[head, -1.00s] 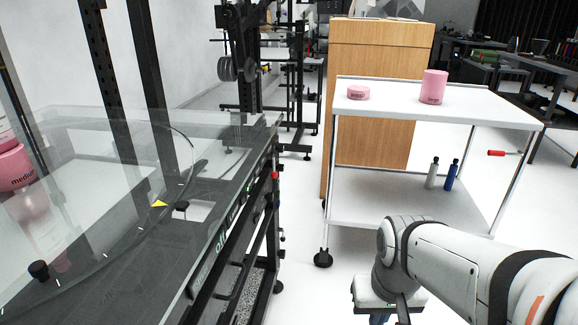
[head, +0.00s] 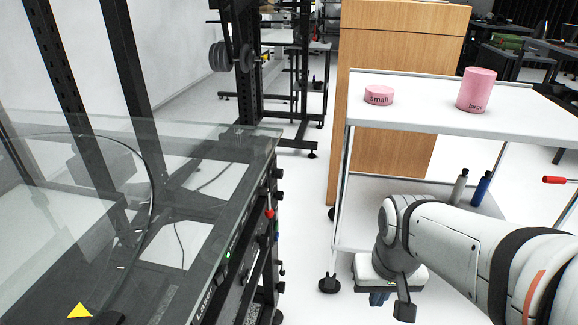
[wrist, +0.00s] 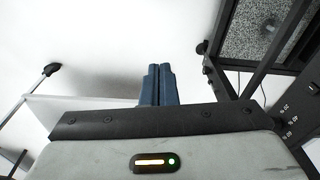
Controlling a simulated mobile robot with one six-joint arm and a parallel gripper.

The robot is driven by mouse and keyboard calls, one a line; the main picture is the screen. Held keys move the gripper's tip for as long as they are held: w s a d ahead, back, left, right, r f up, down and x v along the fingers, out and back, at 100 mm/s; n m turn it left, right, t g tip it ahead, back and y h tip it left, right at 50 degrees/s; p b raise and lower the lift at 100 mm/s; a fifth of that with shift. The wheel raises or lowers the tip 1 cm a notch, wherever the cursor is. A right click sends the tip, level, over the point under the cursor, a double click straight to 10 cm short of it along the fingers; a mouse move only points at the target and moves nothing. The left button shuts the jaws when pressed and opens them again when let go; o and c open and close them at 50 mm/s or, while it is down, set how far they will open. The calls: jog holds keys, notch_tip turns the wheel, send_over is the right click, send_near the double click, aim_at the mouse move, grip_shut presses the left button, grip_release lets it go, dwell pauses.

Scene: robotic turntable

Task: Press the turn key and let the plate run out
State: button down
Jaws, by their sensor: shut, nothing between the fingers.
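The turntable's clear glass plate (head: 60,190) lies at the left of the head view, with its curved dark edge showing. A yellow triangle marker (head: 80,311) is near the bottom left. The turntable's side panel (head: 232,272) carries several knobs, a small green light (head: 228,254) and a red knob (head: 269,213); I cannot tell which control is the turn key. My gripper (head: 379,298) is low between turntable and cart, partly hidden by my arm. In the wrist view its blue fingers (wrist: 159,85) are together and empty, pointing at the white floor, apart from the panel (wrist: 285,112).
A white cart (head: 420,118) stands at the right, bearing a pink cylinder marked small (head: 379,96) and one marked large (head: 477,91). Two bottles (head: 481,188) stand on its lower shelf. A wooden cabinet (head: 395,60) is behind it. White floor lies between turntable and cart.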

jog(key=shift+a, duration=0.2)
jog(key=w+a+f+m+y+b, duration=0.25)
jog(key=w+a+m+y, duration=0.2)
jog(key=a, duration=0.25)
jog(key=w+a+f+m+y+b, duration=0.1)
jog(key=w+a+f+m+y, duration=0.25)
jog(key=w+a+y, duration=0.2)
jog(key=w+d+f+m+t+b, duration=0.1)
jog(key=w+d+f+m+t, duration=0.1)
jog(key=w+m+t, duration=0.3)
jog(key=w+d+f+m+t+h+b, duration=0.1)
jog(key=w+d+f+m+t, duration=0.2)
jog(key=w+m, duration=0.7)
notch_tip(320, 180, down, 2)
jog(key=w+t, duration=0.2)
jog(key=shift+w+d+b, duration=0.2)
jog(key=shift+w+b, duration=0.1)
jog(key=shift+w, duration=0.05)
jog(key=shift+a, duration=0.1)
